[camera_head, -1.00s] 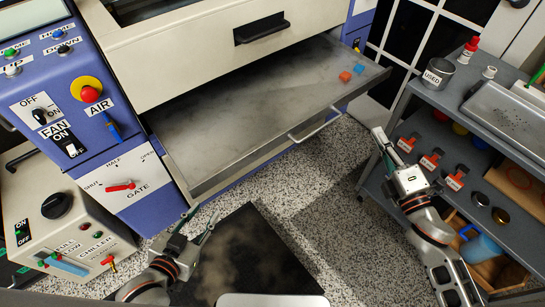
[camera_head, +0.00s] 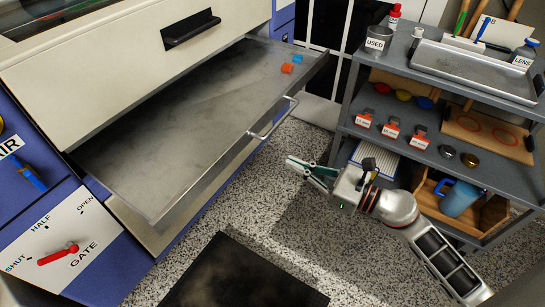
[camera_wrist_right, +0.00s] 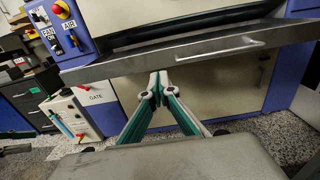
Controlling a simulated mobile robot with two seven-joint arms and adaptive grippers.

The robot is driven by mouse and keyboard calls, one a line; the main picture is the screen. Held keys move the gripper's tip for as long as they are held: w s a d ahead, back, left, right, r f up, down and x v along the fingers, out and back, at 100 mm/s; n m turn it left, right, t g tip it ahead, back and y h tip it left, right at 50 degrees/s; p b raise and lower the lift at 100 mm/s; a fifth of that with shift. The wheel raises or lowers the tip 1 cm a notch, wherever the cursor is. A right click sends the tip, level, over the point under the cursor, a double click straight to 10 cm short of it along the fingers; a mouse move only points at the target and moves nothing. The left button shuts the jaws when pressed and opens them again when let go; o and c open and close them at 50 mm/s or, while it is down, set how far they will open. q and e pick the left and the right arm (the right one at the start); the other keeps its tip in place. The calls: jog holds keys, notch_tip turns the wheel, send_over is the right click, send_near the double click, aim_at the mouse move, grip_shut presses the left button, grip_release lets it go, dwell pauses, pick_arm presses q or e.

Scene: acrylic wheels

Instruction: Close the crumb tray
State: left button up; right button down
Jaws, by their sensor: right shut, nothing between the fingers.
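The crumb tray (camera_head: 175,130) is a wide grey metal tray pulled well out of the machine's front. A bar handle (camera_head: 274,118) is on its front edge. My right gripper (camera_head: 296,167) is in front of the tray, to the right of and below the handle in the head view, with its teal fingers pointing left. It is shut and empty. In the right wrist view its fingertips (camera_wrist_right: 159,78) show below the tray's front edge (camera_wrist_right: 120,67) and the handle (camera_wrist_right: 215,47); I see no contact.
An orange block (camera_head: 287,68) and a blue block (camera_head: 297,58) lie in the tray's far right corner. A grey shelf cart (camera_head: 440,85) stands at the right. A dark mat (camera_head: 240,275) lies on the speckled floor. A red gate lever (camera_head: 58,254) is at left.

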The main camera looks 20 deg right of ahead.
aim_at(243, 140)
jog(key=x, duration=1.1)
jog(key=shift+w+a, duration=0.25)
jog(key=shift+w, duration=0.05)
jog(key=shift+w+a, duration=0.35)
jog(key=shift+w, duration=0.1)
jog(key=shift+w, duration=0.1)
